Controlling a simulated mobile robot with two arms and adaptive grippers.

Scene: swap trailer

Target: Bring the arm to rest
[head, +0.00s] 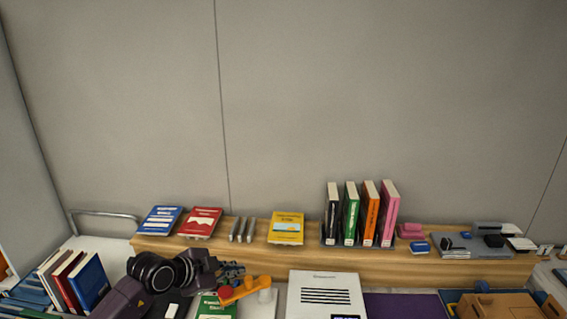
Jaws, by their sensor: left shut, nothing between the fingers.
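My left arm comes in at the lower left, dark and jointed, over the front worktop. My left gripper (234,269) is at its right end, small and dark, shut and empty. It is close above an orange item (243,290) and a green book (211,309); I cannot tell whether it touches them. My arm hides part of the worktop and of the green book. My right gripper is not in view.
A wooden shelf (290,263) runs behind, with flat books, upright books (361,214) and small desk items. Books (88,282) stand left of my arm. A white printed box (325,295), a purple mat (405,306) and a brown crate (499,306) lie to the right.

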